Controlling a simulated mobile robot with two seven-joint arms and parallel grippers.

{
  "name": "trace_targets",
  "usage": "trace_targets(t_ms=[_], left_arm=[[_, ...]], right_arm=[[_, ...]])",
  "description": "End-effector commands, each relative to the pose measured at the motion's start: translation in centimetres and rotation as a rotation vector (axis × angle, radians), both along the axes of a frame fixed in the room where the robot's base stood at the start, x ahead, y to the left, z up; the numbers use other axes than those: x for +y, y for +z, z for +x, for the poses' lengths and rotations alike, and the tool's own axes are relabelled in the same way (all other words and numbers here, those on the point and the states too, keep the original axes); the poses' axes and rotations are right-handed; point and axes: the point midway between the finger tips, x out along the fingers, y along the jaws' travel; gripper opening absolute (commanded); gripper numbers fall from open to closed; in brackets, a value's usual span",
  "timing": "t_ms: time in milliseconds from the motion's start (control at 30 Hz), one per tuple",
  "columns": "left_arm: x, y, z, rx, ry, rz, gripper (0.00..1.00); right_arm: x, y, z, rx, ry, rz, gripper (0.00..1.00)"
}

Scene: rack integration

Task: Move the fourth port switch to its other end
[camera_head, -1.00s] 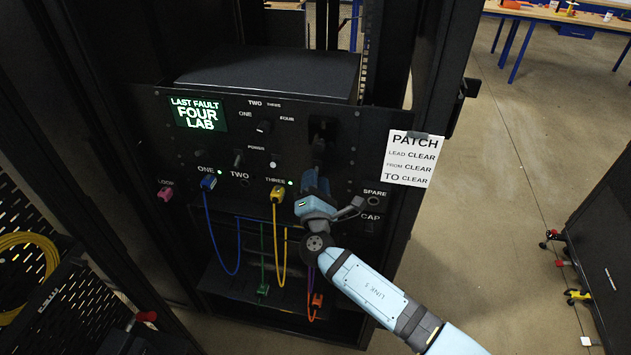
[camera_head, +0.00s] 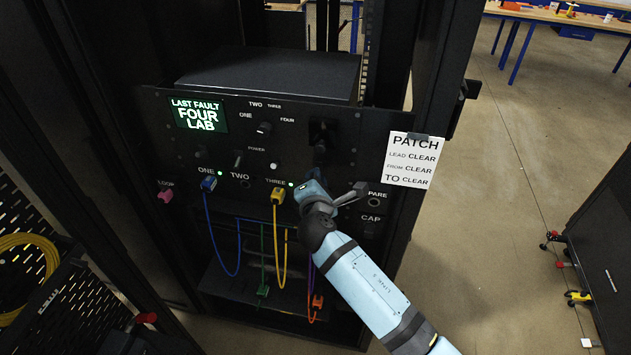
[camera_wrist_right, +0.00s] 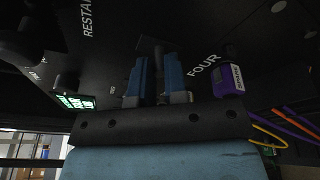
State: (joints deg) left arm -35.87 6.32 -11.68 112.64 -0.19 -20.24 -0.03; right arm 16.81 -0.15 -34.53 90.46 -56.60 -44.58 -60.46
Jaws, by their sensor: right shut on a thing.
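The black rack panel (camera_head: 225,155) faces me. My right gripper (camera_head: 317,172) is at its right side, above the cable area, and hides the spot where it grips. In the right wrist view its two blue fingers (camera_wrist_right: 157,78) are closed around a small dark lever on the panel, which I take for the fourth port switch (camera_wrist_right: 158,62). Which way the lever points is too dark to tell. The label FOUR and a purple plug (camera_wrist_right: 231,76) marked SPARE are just right of the fingers there. My left gripper is not in view.
A lit display (camera_head: 198,115) reads LAST FAULT FOUR LAB. A blue plug (camera_head: 208,183), a yellow plug (camera_head: 277,196) and a pink plug (camera_head: 165,196) sit in the panel, with cables hanging below. A white PATCH card (camera_head: 411,160) hangs at right. Open floor lies right of the rack.

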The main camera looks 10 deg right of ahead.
Motion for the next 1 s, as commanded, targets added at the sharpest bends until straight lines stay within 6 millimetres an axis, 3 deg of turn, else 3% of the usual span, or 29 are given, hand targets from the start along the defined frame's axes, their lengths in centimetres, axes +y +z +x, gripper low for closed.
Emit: trace_targets(t_ms=[400, 967, 1000], left_arm=[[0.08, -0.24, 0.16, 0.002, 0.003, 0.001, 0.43], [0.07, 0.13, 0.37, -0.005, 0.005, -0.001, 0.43], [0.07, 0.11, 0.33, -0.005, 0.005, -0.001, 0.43]], right_arm=[[-0.05, 1.01, 0.17, 0.208, -0.001, 0.069, 0.0], [-0.11, 1.1, 0.19, 0.248, -0.002, 0.08, 0.0], [-0.11, 1.1, 0.19, 0.247, -0.003, 0.079, 0.15]])
